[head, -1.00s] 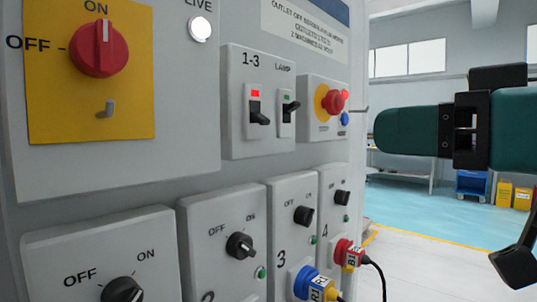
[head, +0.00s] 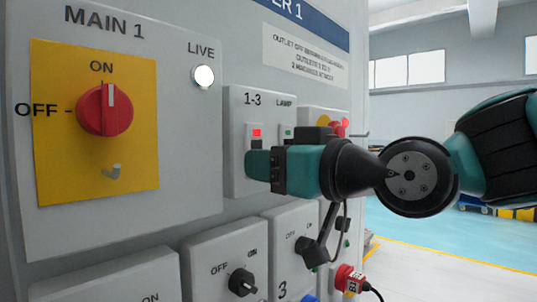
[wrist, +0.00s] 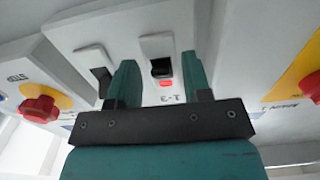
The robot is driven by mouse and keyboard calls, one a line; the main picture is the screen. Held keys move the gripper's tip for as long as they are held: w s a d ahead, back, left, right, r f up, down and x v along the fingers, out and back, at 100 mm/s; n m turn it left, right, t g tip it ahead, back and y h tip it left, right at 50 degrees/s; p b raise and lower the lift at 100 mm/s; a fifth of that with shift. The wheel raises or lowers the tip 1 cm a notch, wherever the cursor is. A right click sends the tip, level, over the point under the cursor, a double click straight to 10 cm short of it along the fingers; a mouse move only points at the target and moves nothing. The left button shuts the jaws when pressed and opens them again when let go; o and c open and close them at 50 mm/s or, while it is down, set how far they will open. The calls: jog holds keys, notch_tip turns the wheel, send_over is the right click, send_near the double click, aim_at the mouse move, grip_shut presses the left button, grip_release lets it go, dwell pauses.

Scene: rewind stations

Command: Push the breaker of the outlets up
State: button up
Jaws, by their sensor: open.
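The outlet breaker (head: 256,133), marked 1-3, is on a grey box on the panel. Its red indicator shows, but my gripper (head: 258,164) hides its lever in the head view. In the wrist view, which is turned over, its black lever (wrist: 161,68) shows between the two teal fingers of my gripper (wrist: 158,60). My gripper is open, and nothing is held. I cannot tell whether a finger touches the lever.
The lamp breaker (head: 287,132), with a green indicator, is just right of it. A red stop button (head: 339,128) is farther right. The red main switch (head: 105,110) points to ON. Several outlet knobs (head: 242,282) sit below. Open floor lies to the right.

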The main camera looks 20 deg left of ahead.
jog(key=shift+w+a, duration=0.1)
jog(key=shift+a, duration=0.15)
grip_shut()
